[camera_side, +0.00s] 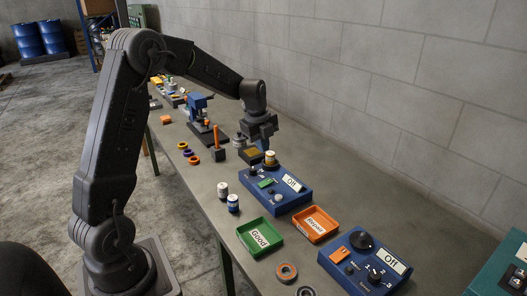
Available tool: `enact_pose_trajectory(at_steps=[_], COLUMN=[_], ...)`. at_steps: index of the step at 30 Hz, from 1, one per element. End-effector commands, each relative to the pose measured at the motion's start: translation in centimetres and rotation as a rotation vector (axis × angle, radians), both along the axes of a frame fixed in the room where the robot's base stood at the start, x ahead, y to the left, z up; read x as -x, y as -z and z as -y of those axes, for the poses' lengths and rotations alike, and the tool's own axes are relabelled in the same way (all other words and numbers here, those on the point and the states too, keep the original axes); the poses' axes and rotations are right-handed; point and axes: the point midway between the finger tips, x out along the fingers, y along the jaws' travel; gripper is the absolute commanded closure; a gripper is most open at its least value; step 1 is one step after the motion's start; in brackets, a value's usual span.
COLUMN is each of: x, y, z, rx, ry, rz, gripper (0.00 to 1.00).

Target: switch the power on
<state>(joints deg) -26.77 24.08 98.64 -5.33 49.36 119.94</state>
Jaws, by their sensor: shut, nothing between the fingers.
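Two blue control boxes stand on the bench, each with a white label reading "Off". The middle blue box (287,203) has a green part and small controls on top. The front blue box (343,275) has a black knob (361,240), a smaller dial with numbers, and an orange part. I cannot tell which control is the power switch.
Two small jars (233,204) stand left of the middle box. Rings (287,271) lie at the front edge. A blue press (199,105) and loose parts stand farther back.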

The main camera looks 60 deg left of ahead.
Motion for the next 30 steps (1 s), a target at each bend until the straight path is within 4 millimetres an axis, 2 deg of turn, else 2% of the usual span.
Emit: enact_pose_trajectory(at_steps=[9, 15, 21, 30], x=[-1.0, -1.5, -1.8, -1.9], y=[6.7, 9.9, 11.5, 11.8], z=[0.1, 0.0, 0.0, 0.0], rx=[0.002, 0.001, 0.000, -0.001], ry=[0.001, 0.001, 0.000, 0.000], rz=[-0.005, -0.003, 0.000, 0.001], gripper=[1.00, 1.00, 1.00, 1.00])
